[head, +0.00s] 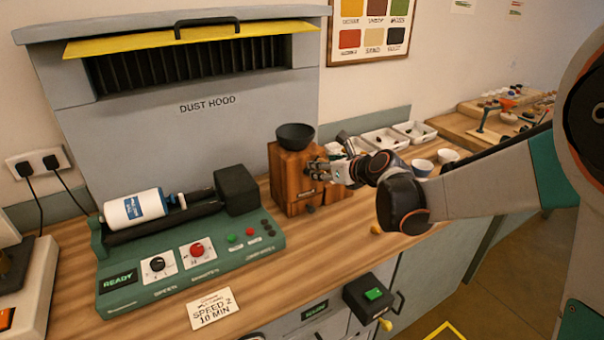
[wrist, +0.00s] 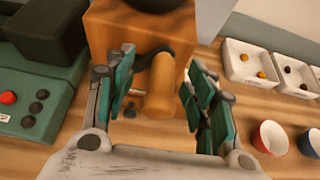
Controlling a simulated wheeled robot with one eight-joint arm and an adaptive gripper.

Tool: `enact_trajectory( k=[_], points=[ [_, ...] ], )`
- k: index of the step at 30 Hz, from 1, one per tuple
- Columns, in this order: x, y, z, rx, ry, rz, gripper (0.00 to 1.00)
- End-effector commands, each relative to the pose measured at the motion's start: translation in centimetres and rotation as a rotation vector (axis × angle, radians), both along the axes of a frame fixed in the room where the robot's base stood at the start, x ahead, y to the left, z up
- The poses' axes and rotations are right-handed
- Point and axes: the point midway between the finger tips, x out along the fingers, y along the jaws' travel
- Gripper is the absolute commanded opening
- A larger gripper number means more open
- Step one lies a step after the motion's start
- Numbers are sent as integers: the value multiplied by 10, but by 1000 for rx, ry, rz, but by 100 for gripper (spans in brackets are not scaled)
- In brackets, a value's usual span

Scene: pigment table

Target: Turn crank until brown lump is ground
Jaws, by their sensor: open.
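The grinder is a wooden box (head: 287,185) with a black bowl (head: 295,135) on top, standing upright on the bench; its front also shows in the wrist view (wrist: 115,35). Its crank has a dark arm and a light wooden handle (wrist: 161,82). My gripper (head: 322,171) is at the right front of the grinder. In the wrist view my gripper (wrist: 163,75) is open, with one green-padded finger on each side of the handle and gaps between. I cannot see a brown lump in the bowl; its inside is hidden from both views.
A green roller machine (head: 185,255) stands left of the grinder, below the dust hood (head: 205,105). White trays with small lumps (wrist: 248,64) and a red cup (wrist: 270,138) and a blue cup (wrist: 309,142) stand to the right.

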Motion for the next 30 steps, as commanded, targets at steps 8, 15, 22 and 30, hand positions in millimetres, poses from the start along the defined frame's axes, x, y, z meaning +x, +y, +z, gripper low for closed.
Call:
enact_trajectory(
  k=[8,15,22,30],
  points=[
    [-6,-5,0,0,0,-1,50],
    [-25,-17,0,1,-1,-1,50],
    [-42,-29,0,0,0,-1,50],
    [-62,-43,0,0,0,-2,50]
  ],
)
